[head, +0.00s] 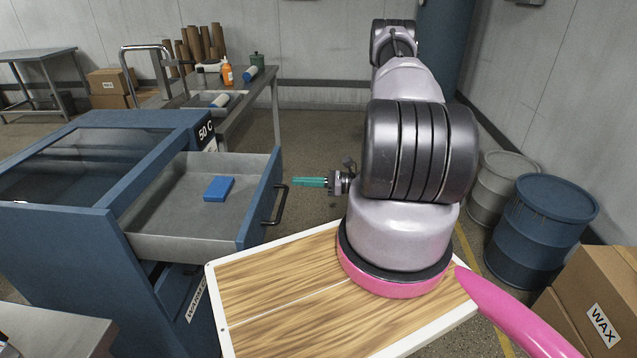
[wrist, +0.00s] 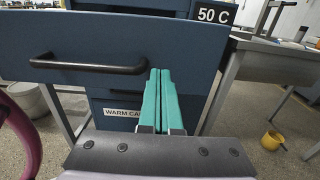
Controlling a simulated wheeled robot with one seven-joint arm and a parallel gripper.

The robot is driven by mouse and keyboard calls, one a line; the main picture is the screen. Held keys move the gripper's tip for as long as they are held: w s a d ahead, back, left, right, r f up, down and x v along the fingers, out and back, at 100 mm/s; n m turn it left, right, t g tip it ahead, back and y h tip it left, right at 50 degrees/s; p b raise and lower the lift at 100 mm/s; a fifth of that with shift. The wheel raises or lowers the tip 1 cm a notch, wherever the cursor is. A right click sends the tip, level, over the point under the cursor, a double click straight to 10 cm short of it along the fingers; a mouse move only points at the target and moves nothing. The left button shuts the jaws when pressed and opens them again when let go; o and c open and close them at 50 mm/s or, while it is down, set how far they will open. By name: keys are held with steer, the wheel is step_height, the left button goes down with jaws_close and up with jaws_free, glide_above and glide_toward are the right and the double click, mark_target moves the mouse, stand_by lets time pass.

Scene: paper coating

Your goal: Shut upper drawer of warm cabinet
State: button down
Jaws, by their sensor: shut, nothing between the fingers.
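The warm cabinet (head: 75,240) is blue with a dark glass top and a "50 C" label, at the left in the head view. Its upper drawer (head: 170,240) is pulled out, with grey inner walls and a blue block (head: 219,188) lying inside. The drawer's black bar handle (head: 276,206) is on its front face; it also shows in the wrist view (wrist: 88,64). My gripper (head: 296,182) has teal fingers, shut and empty, pointing at the drawer front from outside. In the wrist view the fingertips (wrist: 159,72) are just right of the handle; contact cannot be told.
Blue and grey drums (head: 542,230) and wax cartons (head: 590,300) stand at the right. A steel table (head: 235,100) with bottles stands behind the cabinet. Floor between the drawer and the drums is partly clear.

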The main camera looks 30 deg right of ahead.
mark_target(276, 180)
steer(key=shift+x, duration=2.4)
steer(key=x, duration=2.7)
steer(key=shift+w+a, duration=0.15)
steer(key=shift+a, duration=0.25)
steer(key=shift+w+a+r, duration=0.1)
steer(key=shift+a, duration=0.05)
steer(key=shift+a+r, duration=0.1)
steer(key=shift+r, duration=0.05)
